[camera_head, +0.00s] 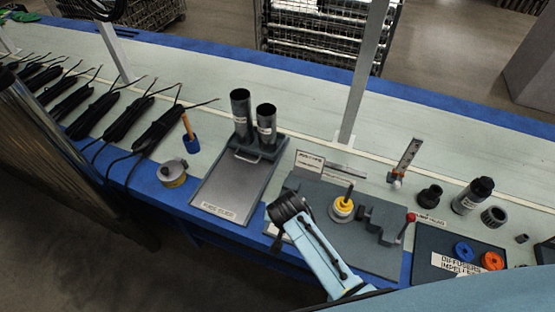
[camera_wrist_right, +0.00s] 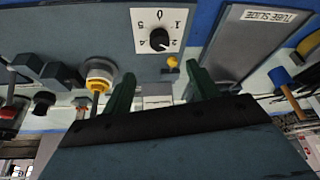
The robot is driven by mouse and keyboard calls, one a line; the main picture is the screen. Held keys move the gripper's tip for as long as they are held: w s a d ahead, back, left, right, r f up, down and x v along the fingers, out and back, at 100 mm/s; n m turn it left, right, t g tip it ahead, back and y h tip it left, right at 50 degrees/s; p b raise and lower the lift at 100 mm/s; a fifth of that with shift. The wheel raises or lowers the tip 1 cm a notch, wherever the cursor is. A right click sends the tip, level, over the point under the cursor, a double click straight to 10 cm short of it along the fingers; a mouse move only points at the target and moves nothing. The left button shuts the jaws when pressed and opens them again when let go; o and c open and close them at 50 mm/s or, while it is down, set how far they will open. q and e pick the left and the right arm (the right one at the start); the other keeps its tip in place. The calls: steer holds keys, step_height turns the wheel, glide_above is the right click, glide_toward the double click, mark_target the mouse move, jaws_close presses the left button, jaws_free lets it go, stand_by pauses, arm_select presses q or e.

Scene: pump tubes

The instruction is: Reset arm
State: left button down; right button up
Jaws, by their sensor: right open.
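My right arm (camera_head: 318,250) comes in from the bottom of the head view, with its dark end over the front of the table. In the right wrist view the two green fingers of my right gripper (camera_wrist_right: 163,88) stand apart, with nothing between them. A control panel with a dial (camera_wrist_right: 158,39) lies beyond the fingers in that view. The yellow and white fixture (camera_wrist_right: 100,75) with an upright pin stands left of the fingers. It also shows right of my arm in the head view (camera_head: 342,209). My left gripper is in neither view.
Two dark tubes (camera_head: 240,113) stand at the back of the tube slide tray (camera_head: 222,188). A red-knobbed lever (camera_head: 410,218) stands right of my arm. A blue ring (camera_head: 463,251) and an orange ring (camera_head: 492,261) lie on a dark mat. Several black cable bundles (camera_head: 110,117) lie at left.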

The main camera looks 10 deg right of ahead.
steer(key=s+d+r+n+y, duration=0.1)
steer(key=s+d+r+n, duration=0.3)
steer(key=s+r, duration=0.5)
steer(key=s+d+r+n+y, duration=0.1)
steer(key=s+d+r+n, duration=0.1)
steer(key=s+d+r, duration=0.7)
step_height(320, 180, down, 29)
steer(key=s+a+g+b, duration=0.2)
steer(key=a+b, duration=0.1)
steer(key=s+d+f+g+b, duration=0.1)
steer(key=s+d+f+b, duration=0.2)
steer(key=s+f, duration=1.4)
step_height(320, 180, down, 3)
steer(key=shift+s+d+h, duration=0.25)
steer(key=shift+h, duration=0.05)
